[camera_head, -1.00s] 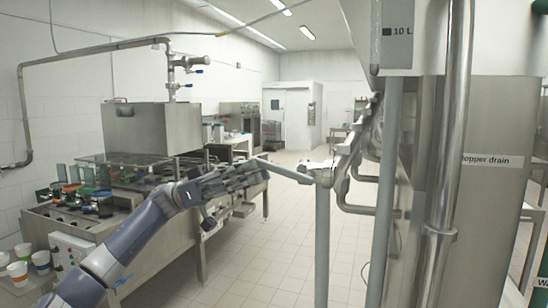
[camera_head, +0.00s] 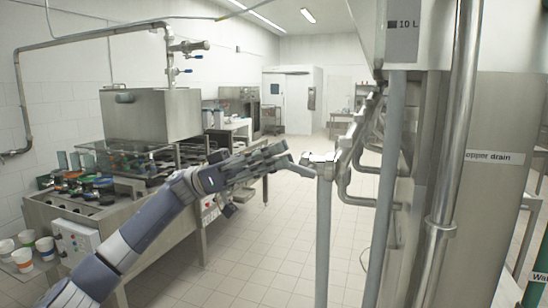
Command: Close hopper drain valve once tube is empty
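My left gripper (camera_head: 268,163) reaches in from the left at mid-height. Its dark fingers are beside a pale grey lever (camera_head: 300,168) that sticks out left of a metal valve fitting (camera_head: 321,159). The fitting sits on top of a vertical grey pipe (camera_head: 323,240). I cannot tell whether the fingers touch or grip the lever. A grey upright tube (camera_head: 386,190) runs down below a box marked 10 L (camera_head: 403,25); its content cannot be made out. A label reading "opper drain" (camera_head: 490,157) is on the steel hopper (camera_head: 487,210) at right. My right gripper is out of view.
A steel filling machine (camera_head: 150,115) and bench stand at left, with several paper cups (camera_head: 45,247) at its near corner. A thick steel pipe (camera_head: 455,130) stands in front of the hopper. The tiled floor (camera_head: 265,245) between is clear.

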